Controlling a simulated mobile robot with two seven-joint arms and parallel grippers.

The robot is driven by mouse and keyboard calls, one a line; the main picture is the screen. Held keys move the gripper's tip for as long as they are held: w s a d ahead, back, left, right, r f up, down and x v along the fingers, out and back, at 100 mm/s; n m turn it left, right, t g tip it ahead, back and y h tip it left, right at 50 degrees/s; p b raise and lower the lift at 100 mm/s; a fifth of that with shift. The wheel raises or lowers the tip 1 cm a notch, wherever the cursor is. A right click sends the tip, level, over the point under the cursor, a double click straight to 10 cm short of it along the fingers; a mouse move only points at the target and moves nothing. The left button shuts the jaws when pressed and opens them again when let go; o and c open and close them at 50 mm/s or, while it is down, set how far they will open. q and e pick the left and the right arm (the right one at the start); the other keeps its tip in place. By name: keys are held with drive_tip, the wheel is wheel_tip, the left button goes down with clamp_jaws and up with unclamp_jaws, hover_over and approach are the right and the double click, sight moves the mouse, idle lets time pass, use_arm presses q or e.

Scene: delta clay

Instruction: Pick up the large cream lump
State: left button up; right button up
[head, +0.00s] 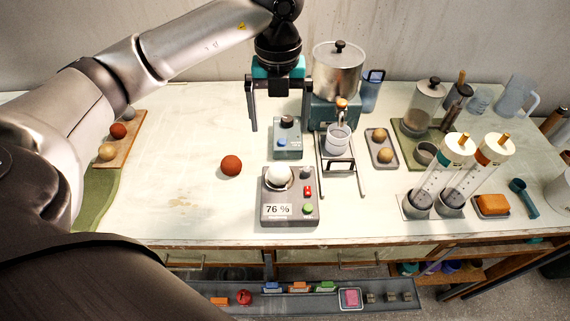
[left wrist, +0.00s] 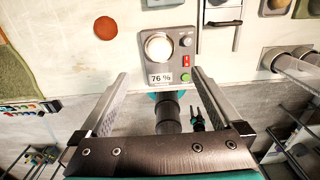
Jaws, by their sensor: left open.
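A round, pale cream lump (head: 278,176) sits in the round cup on top of a grey meter (head: 290,211) that reads 76 %. It also shows in the left wrist view (left wrist: 158,47), beyond my fingertips. My left gripper (head: 279,127) is open and empty, pointing down. In the head view it hangs above the back part of the bench, apart from the lump. The left wrist view shows its two fingers (left wrist: 159,76) wide apart with nothing between them. I do not see my right gripper.
A red-brown ball (head: 231,165) lies left of the meter. A blue-grey box (head: 287,139) and a steel pot (head: 338,70) stand behind. A wire stand with a cup (head: 338,139) and two clear tubes (head: 447,170) are to the right. The bench's left middle is clear.

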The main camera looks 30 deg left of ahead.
use_arm(q)
hover_over(279, 167)
wheel_tip(279, 167, down, 8)
drive_tip(key=shift+w+f, duration=0.1)
drive_tip(key=shift+f, duration=0.5)
wheel_tip(279, 167, down, 5)
use_arm(e)
drive_tip(key=shift+s, duration=0.8)
use_arm(q)
drive_tip(key=shift+c, duration=0.2)
drive_tip(key=shift+r, duration=0.15)
clamp_jaws()
